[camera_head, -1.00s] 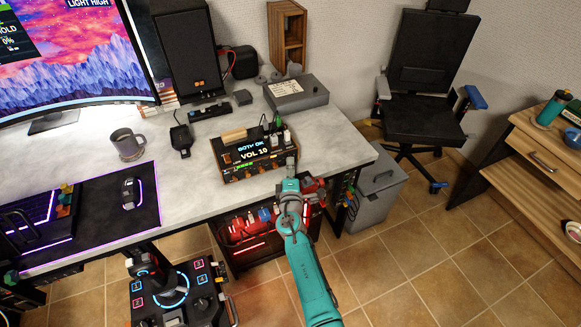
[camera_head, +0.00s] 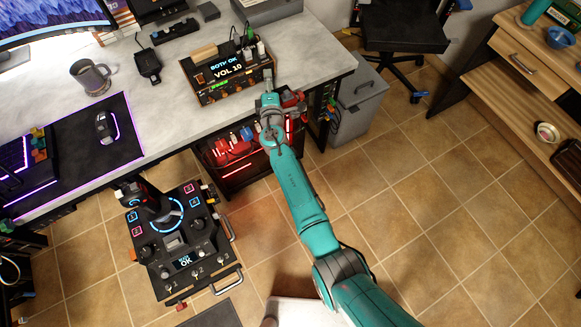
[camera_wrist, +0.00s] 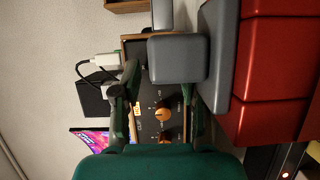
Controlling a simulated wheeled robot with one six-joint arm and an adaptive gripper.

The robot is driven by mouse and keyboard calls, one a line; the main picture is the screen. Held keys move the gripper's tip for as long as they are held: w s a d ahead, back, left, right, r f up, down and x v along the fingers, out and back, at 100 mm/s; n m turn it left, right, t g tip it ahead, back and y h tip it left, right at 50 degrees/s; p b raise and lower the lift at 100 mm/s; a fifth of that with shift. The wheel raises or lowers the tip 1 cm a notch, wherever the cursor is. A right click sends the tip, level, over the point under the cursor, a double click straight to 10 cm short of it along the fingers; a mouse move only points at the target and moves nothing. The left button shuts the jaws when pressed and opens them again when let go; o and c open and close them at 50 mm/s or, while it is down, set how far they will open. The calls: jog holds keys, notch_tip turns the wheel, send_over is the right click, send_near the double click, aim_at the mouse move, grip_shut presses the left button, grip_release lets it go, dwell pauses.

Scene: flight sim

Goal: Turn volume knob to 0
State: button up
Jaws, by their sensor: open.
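The control box (camera_head: 205,88) stands near the front edge of the desk. Its lit display (camera_head: 227,70) reads "VOL 10", with a row of small knobs below it. My gripper (camera_head: 268,98) is beside the box's right front corner, at the desk edge. In the wrist view, the open fingers of my gripper (camera_wrist: 160,100) frame the box's dark front panel (camera_wrist: 152,94). An orange knob (camera_wrist: 163,115) shows between them, with another partly hidden below it. The fingers are not closed on a knob. I cannot tell which knob sets the volume.
A grey mug (camera_head: 91,77) and a mouse (camera_head: 105,127) are left of the box. Cables and plugs rise from its right end. A joystick panel (camera_head: 180,240) stands in front of the desk. A grey bin (camera_head: 355,105) is to the right. The tiled floor at right is clear.

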jog(key=shift+r+m+g, duration=0.15)
jog(key=shift+m+g, duration=0.55)
jog(key=shift+m, duration=1)
